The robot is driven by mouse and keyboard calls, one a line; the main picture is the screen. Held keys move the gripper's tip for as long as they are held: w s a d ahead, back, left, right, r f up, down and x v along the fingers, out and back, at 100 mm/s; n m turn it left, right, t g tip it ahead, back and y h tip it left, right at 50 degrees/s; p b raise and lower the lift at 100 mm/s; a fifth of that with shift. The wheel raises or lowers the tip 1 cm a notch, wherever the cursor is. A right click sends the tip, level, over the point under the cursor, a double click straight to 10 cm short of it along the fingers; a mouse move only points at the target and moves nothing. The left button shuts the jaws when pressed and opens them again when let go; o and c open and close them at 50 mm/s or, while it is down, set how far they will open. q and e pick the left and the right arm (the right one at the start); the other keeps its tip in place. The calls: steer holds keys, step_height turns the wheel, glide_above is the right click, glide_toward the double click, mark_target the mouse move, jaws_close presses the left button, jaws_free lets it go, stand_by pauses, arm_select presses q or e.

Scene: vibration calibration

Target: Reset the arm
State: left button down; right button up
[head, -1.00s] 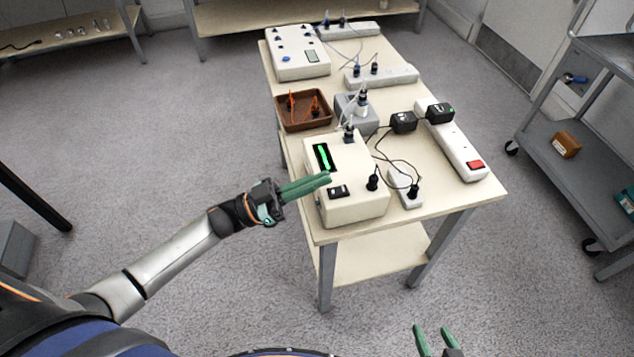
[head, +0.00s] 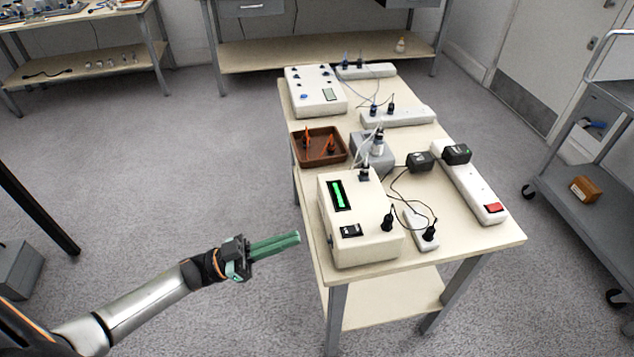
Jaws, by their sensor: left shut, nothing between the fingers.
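My left gripper (head: 274,244) has green fingers that lie together, shut with nothing between them. It is in the air to the left of the table (head: 470,243), apart from the table's left edge. The cream calibration box (head: 362,246) stands on the near part of the table, to the right of my fingertips. Its display shows a lit green bar, and a dark switch is on its top below that. My left arm reaches in from the lower left. My right gripper is out of the picture.
On the table are a brown tray (head: 305,161) with orange-handled items, a second cream box (head: 314,93), a grey block (head: 372,154), and a white power strip (head: 470,190) with a red switch. A grey cart (head: 600,170) stands at right. Open floor lies left of the table.

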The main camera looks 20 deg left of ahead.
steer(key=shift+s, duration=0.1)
arm_select(q)
steer(key=s+d+f+n+g+y+p, duration=0.1)
steer(key=s+d+f+n+y+p, duration=0.1)
steer(key=s+f+n+y+p, duration=0.2)
steer(key=s+d+f+n+g+y+p, duration=0.1)
steer(key=s+d+f+n+y+p, duration=0.2)
steer(key=y, duration=0.8)
steer(key=s+f+n+p, duration=0.1)
steer(key=s+n+p, duration=0.1)
steer(key=s+p, duration=0.1)
steer(key=shift+s+f+g+y, duration=0.25)
steer(key=shift+s+g+y, duration=0.05)
steer(key=shift+s, duration=0.55)
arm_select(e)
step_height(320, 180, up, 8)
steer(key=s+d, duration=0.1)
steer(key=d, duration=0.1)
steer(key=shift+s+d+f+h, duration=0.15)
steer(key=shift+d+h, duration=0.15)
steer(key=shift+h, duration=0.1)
arm_select(q)
steer(key=shift+d, duration=0.1)
